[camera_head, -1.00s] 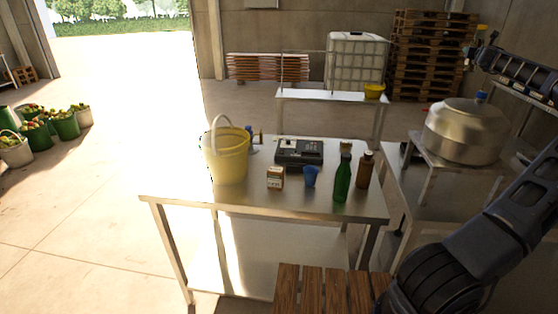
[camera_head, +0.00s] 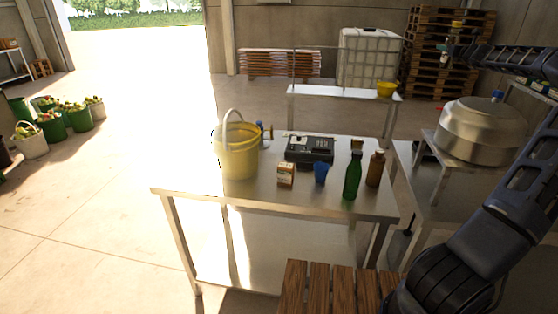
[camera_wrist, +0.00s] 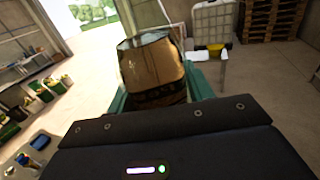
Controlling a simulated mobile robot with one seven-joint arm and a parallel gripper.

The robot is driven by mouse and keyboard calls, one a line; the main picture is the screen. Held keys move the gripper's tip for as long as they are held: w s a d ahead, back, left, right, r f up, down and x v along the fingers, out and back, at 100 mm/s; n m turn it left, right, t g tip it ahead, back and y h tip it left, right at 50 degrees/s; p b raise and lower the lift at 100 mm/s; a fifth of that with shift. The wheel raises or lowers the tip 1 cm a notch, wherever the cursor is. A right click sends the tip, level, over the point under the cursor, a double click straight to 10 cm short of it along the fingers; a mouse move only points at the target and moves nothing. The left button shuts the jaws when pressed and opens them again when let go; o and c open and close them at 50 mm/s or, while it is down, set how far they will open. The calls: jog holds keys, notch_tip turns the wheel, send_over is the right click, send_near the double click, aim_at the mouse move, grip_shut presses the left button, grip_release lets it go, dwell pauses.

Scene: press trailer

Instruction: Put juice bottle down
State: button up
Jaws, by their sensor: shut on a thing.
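The juice bottle, a shiny brown vessel (camera_wrist: 150,62), fills the upper middle of the wrist view. My gripper (camera_wrist: 156,88) is shut on it, with a green finger at either side. The bottle's lower part is hidden by the gripper body. In the head view my gripper (camera_head: 447,57) is at the upper right, held up in front of the pallets; the bottle is too small there to make out clearly. A steel table (camera_head: 285,205) stands lower down and to the left of the gripper.
The table holds a yellow bucket (camera_head: 238,155), a small carton (camera_head: 286,175), a blue cup (camera_head: 320,173), a black device (camera_head: 310,150), a green bottle (camera_head: 352,178) and another brown bottle (camera_head: 375,168). A steel vessel (camera_head: 486,132) stands at right. The table's front left is bare.

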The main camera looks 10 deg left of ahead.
jog(key=s+a+n+g+y, duration=0.4)
jog(key=a+y, duration=0.1)
jog(key=a, duration=0.7)
jog(key=s+a+n+g+y, duration=0.4)
jog(key=a+n+y, duration=0.1)
jog(key=a, duration=0.8)
jog(key=s+a+r+n+g+y, duration=0.1)
jog(key=s+a+r+n+g, duration=0.3)
jog(key=s+a+g, duration=0.5)
jog(key=s+a+r+n+g, duration=0.1)
jog(key=s+a+n+g, duration=0.5)
jog(key=s, duration=0.5)
jog(key=shift+g, duration=0.5)
jog(key=f, duration=3)
jog(key=d+f, duration=0.1)
jog(key=f, duration=1.5)
jog(key=shift+w, duration=0.25)
jog(key=o, duration=1.6)
jog(key=shift+f, duration=0.1)
jog(key=shift+c, duration=0.2)
